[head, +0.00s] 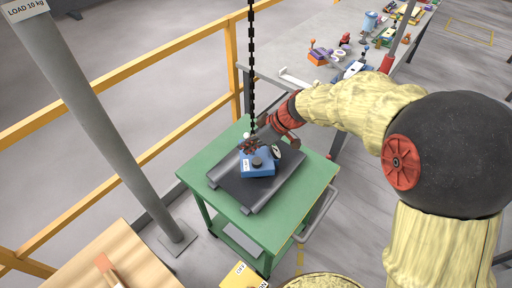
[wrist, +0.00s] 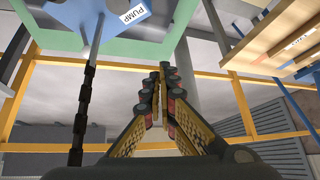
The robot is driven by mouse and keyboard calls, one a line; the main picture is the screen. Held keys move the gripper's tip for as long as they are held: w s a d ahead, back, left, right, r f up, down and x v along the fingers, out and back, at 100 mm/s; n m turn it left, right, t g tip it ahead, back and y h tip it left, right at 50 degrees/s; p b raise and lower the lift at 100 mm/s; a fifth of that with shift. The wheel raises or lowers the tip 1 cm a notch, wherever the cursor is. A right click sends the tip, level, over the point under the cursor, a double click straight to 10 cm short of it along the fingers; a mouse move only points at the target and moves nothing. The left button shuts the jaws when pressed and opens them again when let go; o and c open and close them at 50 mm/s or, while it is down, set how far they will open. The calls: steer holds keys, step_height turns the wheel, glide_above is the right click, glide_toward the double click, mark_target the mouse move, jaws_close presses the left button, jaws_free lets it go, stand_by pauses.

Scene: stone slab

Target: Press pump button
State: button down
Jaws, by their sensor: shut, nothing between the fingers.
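The blue pump box (head: 258,169) stands on a grey tray (head: 231,189) on a green cart (head: 196,178). It has a white label and a dark round knob (head: 257,161) on top, which may be the button. My gripper (head: 249,147) reaches in from the right, with its fingers close together at the back of the box, seemingly above it. Contact cannot be told. In the wrist view my gripper (wrist: 164,68) is shut and empty. The blue pump (wrist: 112,14), with its "PUMP" label, shows at the top left, cut off by the edge.
A black chain (head: 251,70) hangs just beside my gripper; it also shows in the wrist view (wrist: 79,130). A yellow railing (head: 120,80) runs behind the cart. A grey post (head: 95,120) stands left. A cluttered workbench (head: 330,40) is at the back right.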

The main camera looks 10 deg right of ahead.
steer(key=a+r+n+g+h+p, duration=0.1)
steer(key=a+g+p, duration=0.1)
steer(key=a+p, duration=0.1)
steer(key=m+g+h+p, duration=0.1)
steer(key=m+h+p, duration=0.25)
steer(key=h, duration=0.25)
glide_above(256, 162)
steer(key=b, duration=0.1)
steer(key=shift+r+m, duration=0.45)
step_height(256, 162, down, 14)
steer(key=shift+b, duration=1.05)
